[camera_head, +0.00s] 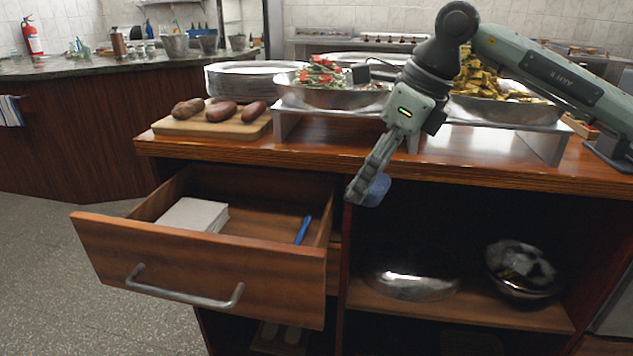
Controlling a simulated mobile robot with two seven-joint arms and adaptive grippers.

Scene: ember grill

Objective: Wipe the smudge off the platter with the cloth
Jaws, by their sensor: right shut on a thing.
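A shiny oval metal dish (412,286), perhaps the platter, lies on the shelf below and to the right. I cannot make out a smudge on it. My left gripper is not in view.
The open drawer (200,262) juts out at left, holding white napkins (192,215) and a blue pen-like item (303,230). A metal bowl (522,270) sits on the shelf. A cutting board (214,124), stacked plates (252,79) and food bowls crowd the counter (320,158).

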